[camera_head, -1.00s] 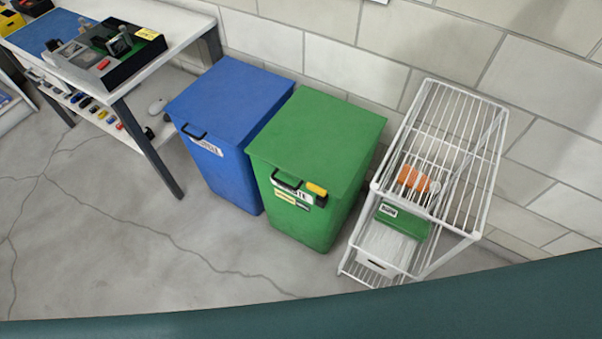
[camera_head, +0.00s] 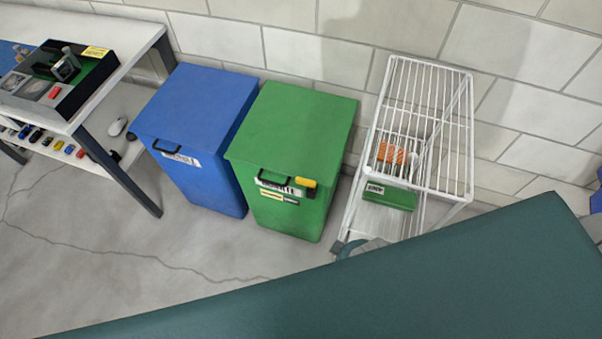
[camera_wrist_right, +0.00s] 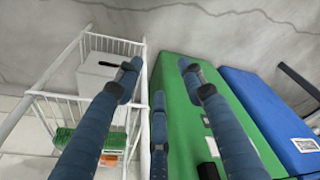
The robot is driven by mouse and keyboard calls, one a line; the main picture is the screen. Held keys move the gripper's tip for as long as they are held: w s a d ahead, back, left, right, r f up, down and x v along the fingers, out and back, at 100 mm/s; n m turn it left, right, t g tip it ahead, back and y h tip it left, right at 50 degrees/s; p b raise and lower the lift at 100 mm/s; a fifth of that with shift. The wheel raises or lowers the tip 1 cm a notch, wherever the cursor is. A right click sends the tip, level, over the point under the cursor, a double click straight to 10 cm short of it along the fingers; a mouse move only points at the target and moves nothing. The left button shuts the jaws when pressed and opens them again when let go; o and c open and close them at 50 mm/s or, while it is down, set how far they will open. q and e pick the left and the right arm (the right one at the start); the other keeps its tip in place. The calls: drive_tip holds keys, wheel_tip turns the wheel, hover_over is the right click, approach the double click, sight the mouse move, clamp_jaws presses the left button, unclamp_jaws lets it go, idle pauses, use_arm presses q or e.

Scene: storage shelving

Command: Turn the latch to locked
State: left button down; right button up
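A small yellow latch (camera_head: 304,182) with a black part sits on the upper front of the green bin (camera_head: 296,128), right of its black handle (camera_head: 274,184). The yellow piece lies roughly level; I cannot read whether it is locked. In the right wrist view, the green bin (camera_wrist_right: 182,88) is beyond my right gripper (camera_wrist_right: 160,80), whose dark blue fingers are spread and empty. The latch is not clear there. In the head view, a large teal part of mine covers the lower right. My left gripper is not in view.
A blue bin (camera_head: 197,108) stands left of the green bin. A white wire rack (camera_head: 420,125) stands to its right, holding a green box (camera_head: 390,196) and an orange item (camera_head: 391,153). A workbench (camera_head: 143,38) is at the left. Floor in front of the bins is clear.

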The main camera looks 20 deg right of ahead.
drive_tip(key=w+a+r+n+y, duration=0.1)
drive_tip(key=w+a+r+n, duration=0.1)
drive_tip(key=w+a+r, duration=0.35)
drive_tip(key=w+a+r+n, duration=0.2)
drive_tip(key=r, duration=0.6)
drive_tip(key=w+a+r+n+y, duration=0.1)
drive_tip(key=w+a+r+n, duration=0.1)
drive_tip(key=w+a+r, duration=0.3)
wheel_tip(320, 180, up, 5)
drive_tip(key=n+g+h, duration=0.2)
drive_tip(key=n+g, duration=0.1)
hover_over(306, 182)
drive_tip(key=w, duration=0.2)
drive_tip(key=f, duration=1)
drive_tip(key=shift+s+a, duration=0.2)
drive_tip(key=shift+a, duration=0.1)
clamp_jaws()
